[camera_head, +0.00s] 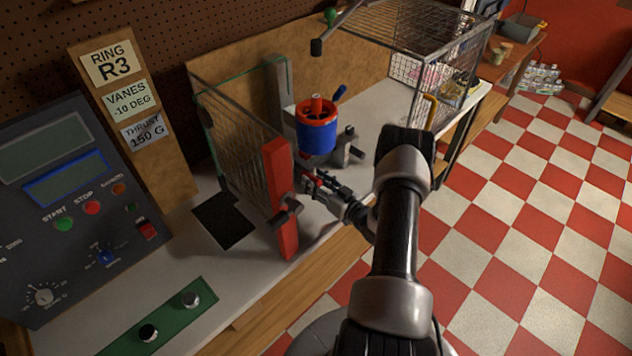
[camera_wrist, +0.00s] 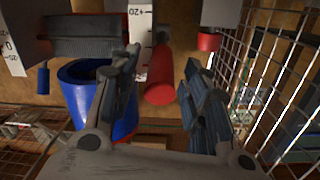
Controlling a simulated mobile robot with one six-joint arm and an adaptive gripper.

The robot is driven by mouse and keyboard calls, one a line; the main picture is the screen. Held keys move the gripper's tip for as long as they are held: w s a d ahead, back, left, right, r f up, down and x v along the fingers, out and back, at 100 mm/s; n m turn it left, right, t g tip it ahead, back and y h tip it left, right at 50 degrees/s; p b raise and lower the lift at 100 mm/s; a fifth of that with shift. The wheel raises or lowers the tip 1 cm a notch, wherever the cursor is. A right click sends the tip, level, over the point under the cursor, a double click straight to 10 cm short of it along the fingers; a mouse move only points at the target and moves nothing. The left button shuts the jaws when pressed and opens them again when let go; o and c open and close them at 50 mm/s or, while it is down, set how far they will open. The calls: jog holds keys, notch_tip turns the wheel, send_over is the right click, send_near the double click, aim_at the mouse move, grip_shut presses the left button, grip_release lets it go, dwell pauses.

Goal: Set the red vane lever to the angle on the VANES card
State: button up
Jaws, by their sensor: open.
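The VANES card (camera_head: 128,101) on the brown board reads -10 DEG. In the wrist view, the red vane lever (camera_wrist: 160,80) is a red cylindrical handle in front of a white scale (camera_wrist: 138,22) marked 20. Its angle cannot be read here. My gripper (camera_wrist: 163,68) is open, with one finger to the left of the red lever and one to the right. Neither finger clearly touches it. In the head view, my gripper (camera_head: 312,180) is low beside the blue duct (camera_head: 316,139) with its red rim; the lever cannot be made out there.
A mesh guard with a red post (camera_head: 280,200) stands left of my gripper. A control panel (camera_head: 70,200) stands far left.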

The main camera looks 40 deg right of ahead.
jog(key=s, duration=1.2)
jog(key=shift+d+r, duration=0.25)
jog(key=shift+d, duration=0.05)
